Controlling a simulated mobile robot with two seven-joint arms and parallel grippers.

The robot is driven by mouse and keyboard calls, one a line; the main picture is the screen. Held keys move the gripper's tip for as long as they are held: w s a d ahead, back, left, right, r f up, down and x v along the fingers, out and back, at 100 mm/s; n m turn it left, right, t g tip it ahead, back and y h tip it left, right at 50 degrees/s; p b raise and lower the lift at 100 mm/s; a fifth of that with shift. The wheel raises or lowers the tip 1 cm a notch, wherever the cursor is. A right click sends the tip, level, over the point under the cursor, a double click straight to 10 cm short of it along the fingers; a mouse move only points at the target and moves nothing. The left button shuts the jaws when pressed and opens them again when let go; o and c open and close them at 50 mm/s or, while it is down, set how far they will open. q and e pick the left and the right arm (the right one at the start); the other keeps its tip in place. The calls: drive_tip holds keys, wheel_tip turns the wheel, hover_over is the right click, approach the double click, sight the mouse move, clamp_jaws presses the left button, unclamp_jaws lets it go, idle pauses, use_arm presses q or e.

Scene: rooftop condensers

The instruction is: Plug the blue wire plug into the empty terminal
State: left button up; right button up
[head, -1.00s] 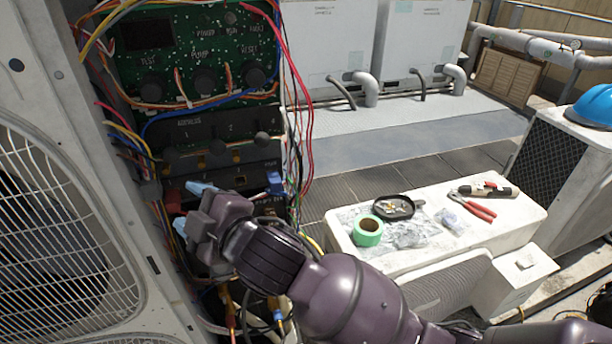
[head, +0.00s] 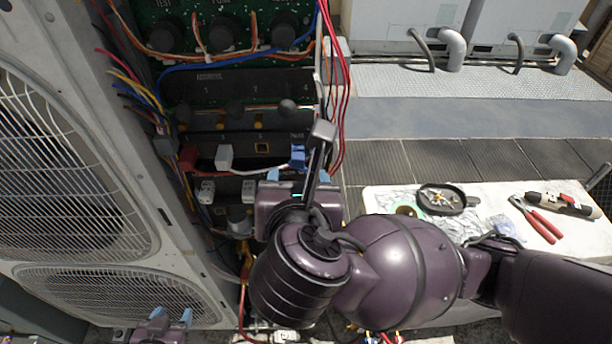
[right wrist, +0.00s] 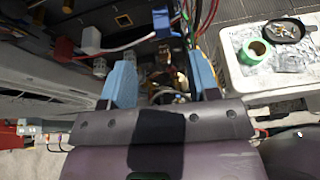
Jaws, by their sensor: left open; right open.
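The blue wire plug (head: 298,157) is at the right end of the lower black terminal strip; I cannot tell whether it is seated. It also shows at the top of the right wrist view (right wrist: 164,18). An empty square terminal with an orange rim (head: 262,147) is to its left; it shows in the right wrist view too (right wrist: 123,20). A white plug (head: 224,157) and a red plug (head: 188,158) are further left. My right gripper (head: 299,176) is open and empty, just below the blue plug. My left gripper (head: 166,317) is open, low at the left.
Loose red wires (head: 340,90) hang right of the panel. The condenser grille (head: 60,200) stands left. A white box top (head: 395,195) at the right holds green tape, a black dish (head: 446,200) and red-handled pliers (head: 540,222).

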sight(298, 155)
drive_tip(key=shift+n, duration=0.4)
drive_tip(key=x, duration=1)
drive_tip(key=shift+w+f, duration=0.25)
drive_tip(key=shift+w, duration=0.1)
drive_tip(key=shift+c, duration=0.3)
clamp_jaws()
